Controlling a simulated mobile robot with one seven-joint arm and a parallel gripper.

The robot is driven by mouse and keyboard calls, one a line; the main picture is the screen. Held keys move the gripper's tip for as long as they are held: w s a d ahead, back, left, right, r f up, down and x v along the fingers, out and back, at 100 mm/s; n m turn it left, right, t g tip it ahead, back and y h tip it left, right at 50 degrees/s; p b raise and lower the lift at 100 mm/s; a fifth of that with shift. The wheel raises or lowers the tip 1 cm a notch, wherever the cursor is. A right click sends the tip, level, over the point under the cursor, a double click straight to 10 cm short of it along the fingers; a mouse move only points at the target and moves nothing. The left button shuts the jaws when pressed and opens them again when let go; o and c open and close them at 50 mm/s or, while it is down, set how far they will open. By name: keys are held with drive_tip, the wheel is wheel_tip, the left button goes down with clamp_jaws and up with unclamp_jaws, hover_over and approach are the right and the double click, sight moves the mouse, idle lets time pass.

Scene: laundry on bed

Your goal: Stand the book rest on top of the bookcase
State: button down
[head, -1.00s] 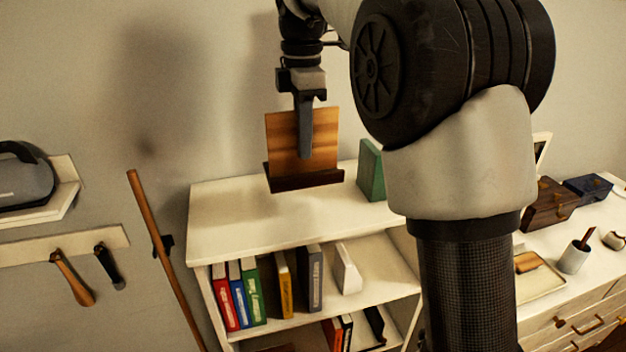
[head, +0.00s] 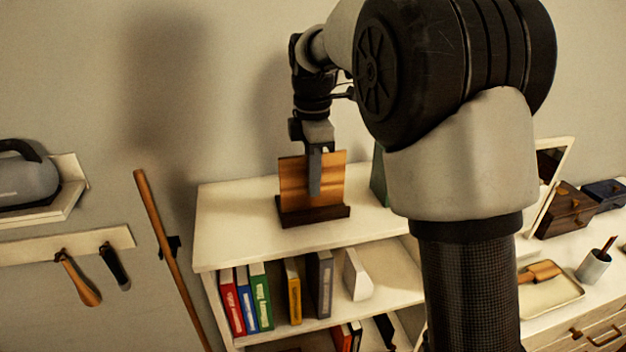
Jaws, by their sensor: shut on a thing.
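The book rest (head: 296,183) is a brown wooden back panel with a darker ledge along its foot. It is upright, at or just above the white top of the bookcase (head: 235,235); I cannot tell whether its foot touches. My gripper (head: 315,175) comes down from above and is shut on the panel, with a grey finger in front of it. The far finger is hidden behind the panel.
A green block (head: 378,177) stands on the bookcase top to the right, partly hidden by my arm. The left part of the top is clear. Several books (head: 245,298) fill the shelf below. A wooden pole (head: 168,255) leans at the left.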

drive_tip(key=c, duration=1.9)
unclamp_jaws()
